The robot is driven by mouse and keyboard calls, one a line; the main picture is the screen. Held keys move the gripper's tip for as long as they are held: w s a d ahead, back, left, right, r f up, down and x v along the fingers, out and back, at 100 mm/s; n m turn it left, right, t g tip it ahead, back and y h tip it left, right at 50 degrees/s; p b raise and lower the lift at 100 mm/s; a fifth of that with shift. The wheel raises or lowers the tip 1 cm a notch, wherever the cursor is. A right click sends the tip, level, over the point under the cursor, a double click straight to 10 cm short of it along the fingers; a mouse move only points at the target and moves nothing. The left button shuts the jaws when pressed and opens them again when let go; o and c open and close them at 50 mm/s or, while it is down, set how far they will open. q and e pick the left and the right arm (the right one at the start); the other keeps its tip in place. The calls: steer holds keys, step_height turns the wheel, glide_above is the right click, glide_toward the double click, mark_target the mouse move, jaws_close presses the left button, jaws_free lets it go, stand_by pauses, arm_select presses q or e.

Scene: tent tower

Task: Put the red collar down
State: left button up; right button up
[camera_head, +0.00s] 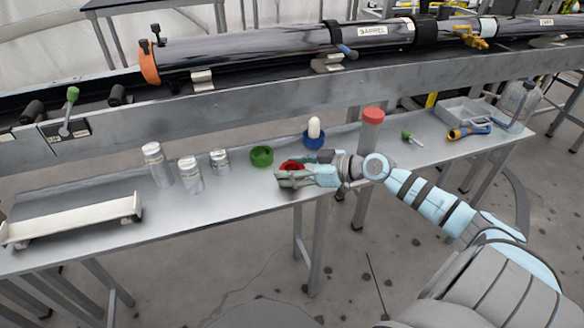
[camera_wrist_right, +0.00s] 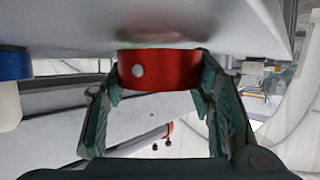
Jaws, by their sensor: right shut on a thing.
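The red collar (camera_head: 293,166) is near the front edge of the metal table (camera_head: 233,199), mostly hidden behind my right gripper (camera_head: 284,179) in the head view. In the right wrist view, the red collar (camera_wrist_right: 160,70) sits between the two fingers of my right gripper (camera_wrist_right: 160,84), which is shut on it. A pale spot shows on its side. The collar's edge is at or very close to the table surface, with its reflection beside it; I cannot tell whether it touches. My left gripper is not in view.
A green collar (camera_head: 262,156) stands just left, and a blue collar (camera_head: 313,138) with a white rounded piece (camera_head: 314,127) behind. Several metal cylinders (camera_head: 190,174) stand further left. A red-capped container (camera_head: 371,130) stands right, behind my arm. The long barrel (camera_head: 290,42) runs behind the table.

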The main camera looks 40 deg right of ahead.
steer(key=shift+f, duration=0.25)
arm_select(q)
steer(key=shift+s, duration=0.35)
arm_select(e)
steer(key=o, duration=1.2)
steer(key=shift+f, duration=0.1)
steer(key=shift+r, duration=0.6)
steer(key=p+v, duration=0.1)
steer(key=v, duration=0.1)
steer(key=p+v, duration=0.2)
steer(key=v, duration=0.1)
steer(key=shift+a+r, duration=0.1)
steer(key=shift+r, duration=0.15)
steer(key=p+v, duration=0.6)
steer(key=p, duration=0.3)
steer(key=shift+w+r, duration=0.1)
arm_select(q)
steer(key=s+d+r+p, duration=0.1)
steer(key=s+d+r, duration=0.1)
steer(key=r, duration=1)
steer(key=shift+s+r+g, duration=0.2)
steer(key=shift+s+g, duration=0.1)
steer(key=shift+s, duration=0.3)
arm_select(e)
steer(key=shift+s+d, duration=0.35)
steer(key=shift+s, duration=0.25)
